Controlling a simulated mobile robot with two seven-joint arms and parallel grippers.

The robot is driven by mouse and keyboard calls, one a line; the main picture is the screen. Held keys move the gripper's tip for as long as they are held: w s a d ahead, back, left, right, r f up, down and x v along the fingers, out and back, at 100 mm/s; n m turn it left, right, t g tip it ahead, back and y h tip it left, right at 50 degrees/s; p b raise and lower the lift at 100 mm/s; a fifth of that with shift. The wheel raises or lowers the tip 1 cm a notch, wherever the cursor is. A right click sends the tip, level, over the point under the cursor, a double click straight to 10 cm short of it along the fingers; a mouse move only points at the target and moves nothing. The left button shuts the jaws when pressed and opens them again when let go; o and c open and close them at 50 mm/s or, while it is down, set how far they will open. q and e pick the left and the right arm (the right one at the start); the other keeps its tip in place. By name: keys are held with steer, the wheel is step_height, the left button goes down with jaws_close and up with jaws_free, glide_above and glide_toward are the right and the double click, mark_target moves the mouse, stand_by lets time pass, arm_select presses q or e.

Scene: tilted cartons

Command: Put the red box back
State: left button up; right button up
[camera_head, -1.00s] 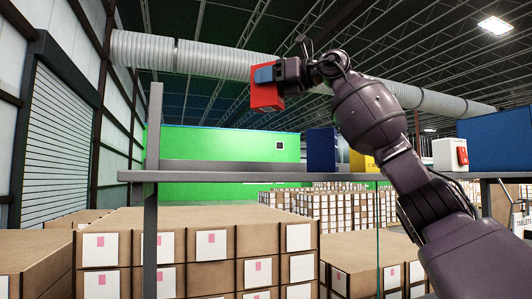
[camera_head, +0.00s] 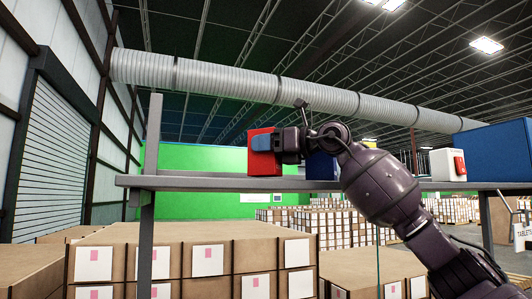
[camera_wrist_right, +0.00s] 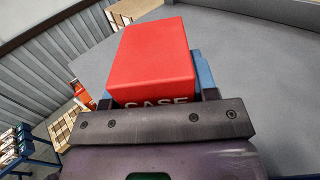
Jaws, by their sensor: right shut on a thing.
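The red box (camera_head: 264,161) is held at the left side of the grey shelf (camera_head: 215,183) in the head view. It stands upright, its lower edge at the shelf's top surface; I cannot tell if it touches. My right gripper (camera_head: 262,142) is shut on it, coming from the right, with a blue finger across its upper part. In the right wrist view the red box (camera_wrist_right: 155,55) shows its plain top face and part of the white word "CASE", with the grey surface (camera_wrist_right: 245,60) around it. My left gripper is out of view.
On the shelf, a dark blue box (camera_head: 321,166) stands partly behind my right arm. A white box with a red part (camera_head: 446,164) and a larger blue box (camera_head: 497,150) stand farther right. A grey post (camera_head: 151,135) rises at the left end. Stacked cartons (camera_head: 207,262) fill the space below.

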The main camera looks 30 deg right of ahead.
steer(key=shift+f, duration=0.45)
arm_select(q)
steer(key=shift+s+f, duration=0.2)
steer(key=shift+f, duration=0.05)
arm_select(e)
steer(key=shift+f, duration=0.15)
steer(key=o, duration=1)
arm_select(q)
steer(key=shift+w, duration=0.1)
